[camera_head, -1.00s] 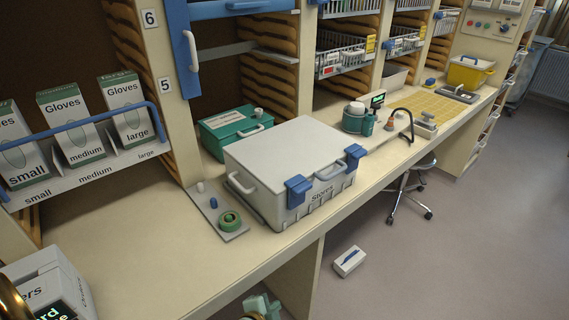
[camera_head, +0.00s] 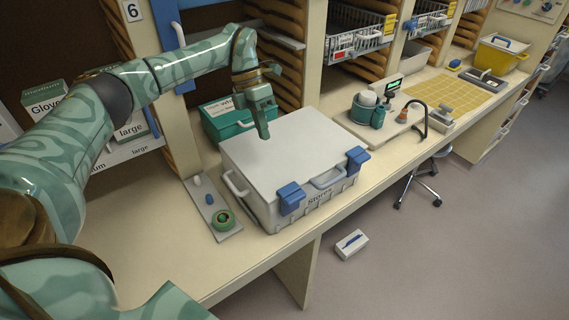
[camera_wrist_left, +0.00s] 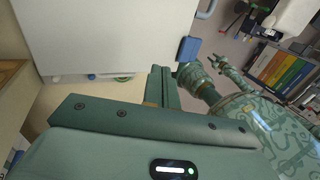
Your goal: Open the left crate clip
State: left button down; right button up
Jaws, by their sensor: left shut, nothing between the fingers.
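The white Stores crate (camera_head: 318,213) stands on the counter with its lid (camera_head: 290,155) down. The left blue clip (camera_head: 291,198) sits over the front lid edge, and the right blue clip (camera_head: 357,158) is at the far front corner. Both look closed. My left gripper (camera_head: 264,131) is shut and empty, pointing down over the back part of the lid, apart from the left clip. Its fingers (camera_wrist_left: 162,86) show in the left wrist view, with a blue clip (camera_wrist_left: 188,48) just past them.
A small board with green tape (camera_head: 223,220) lies left of the crate. A green box (camera_head: 227,121) stands behind it, and a teal scale device (camera_head: 368,110) is to its right. Shelf posts rise behind. The front-left counter is clear; a white box (camera_head: 350,244) lies on the floor.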

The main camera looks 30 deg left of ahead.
aim_at(286, 187)
pick_arm(q)
jog(key=shift+s+a+r, duration=0.15)
jog(key=shift+a+r, duration=0.15)
jog(key=shift+a, duration=0.05)
pick_arm(e)
jog(key=shift+s+d, duration=0.1)
jog(key=shift+s, duration=0.15)
pick_arm(q)
jog(key=x, duration=0.9)
jog(key=d, duration=0.1)
jog(key=s+d, duration=0.1)
jog(key=d+f+p, duration=0.1)
jog(key=shift+s+d, duration=0.3)
jog(key=shift+d, duration=0.25)
pick_arm(e)
jog(key=shift+w+r, duration=0.25)
jog(key=shift+r, duration=0.4)
pick_arm(q)
jog(key=shift+s, duration=0.1)
pick_arm(e)
jog(key=shift+r, duration=0.1)
pick_arm(q)
jog(key=shift+s+d+r+p, duration=0.15)
jog(key=shift+d+p, duration=0.15)
jog(key=shift+p, duration=0.2)
pick_arm(e)
jog(key=shift+r, duration=0.25)
